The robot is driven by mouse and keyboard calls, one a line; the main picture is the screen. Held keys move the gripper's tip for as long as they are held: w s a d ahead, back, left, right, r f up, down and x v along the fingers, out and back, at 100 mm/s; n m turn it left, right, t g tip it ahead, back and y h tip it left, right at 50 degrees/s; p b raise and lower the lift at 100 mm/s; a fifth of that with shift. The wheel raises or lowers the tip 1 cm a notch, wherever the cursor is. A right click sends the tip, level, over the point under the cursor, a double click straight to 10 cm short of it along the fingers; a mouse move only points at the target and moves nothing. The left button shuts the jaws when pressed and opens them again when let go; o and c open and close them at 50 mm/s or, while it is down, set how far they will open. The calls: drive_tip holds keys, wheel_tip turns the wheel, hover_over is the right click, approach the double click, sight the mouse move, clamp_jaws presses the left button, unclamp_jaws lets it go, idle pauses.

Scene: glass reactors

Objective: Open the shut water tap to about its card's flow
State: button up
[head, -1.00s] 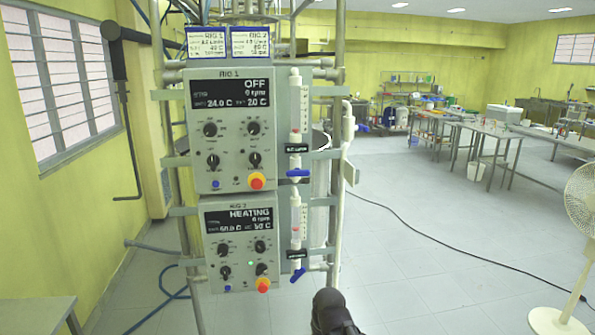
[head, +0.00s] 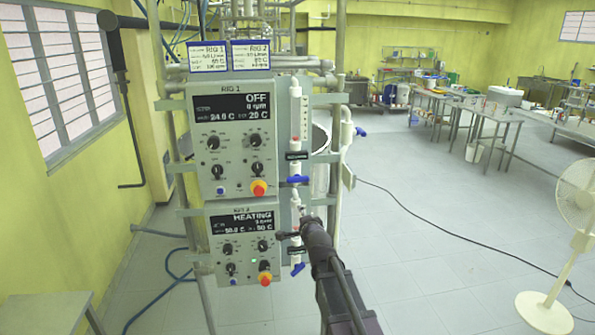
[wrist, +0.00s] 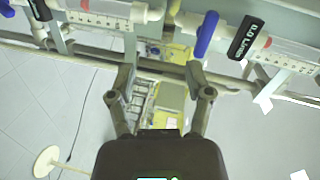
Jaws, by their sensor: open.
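The RIG 1 water tap has a blue handle (head: 298,179) set crosswise below its flow tube (head: 304,116). In the wrist view this handle (wrist: 206,34) stands across its pipe beside a black readout (wrist: 246,38) showing 0.0 L/min. My gripper (wrist: 159,75) is open and empty, with the blue handle above and right of its fingertips there. In the head view my gripper (head: 288,236) is below the RIG 1 tap, in front of the RIG 2 flow tube, partly hiding it. The RIG 1 card (head: 207,57) is on top; its small print is hard to read.
The RIG 2 tap (head: 297,269) is just below my gripper, its blue handle tilted. The RIG 1 box (head: 230,170) reads OFF and the RIG 2 box (head: 225,238) reads HEATING. Metal frame posts stand close by.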

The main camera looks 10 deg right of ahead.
sight(298, 181)
drive_tip(key=r+m, duration=0.1)
drive_tip(key=w+r+m+t+p, duration=0.1)
drive_tip(key=r, duration=0.1)
drive_tip(key=d+r+t+h, duration=0.1)
drive_tip(key=r, duration=0.1)
drive_tip(key=shift+w+r+m, duration=0.25)
drive_tip(key=shift+w+m, duration=0.15)
drive_tip(key=shift+w, duration=0.1)
drive_tip(key=w, duration=1.3)
drive_tip(key=shift+w, duration=0.35)
clamp_jaws()
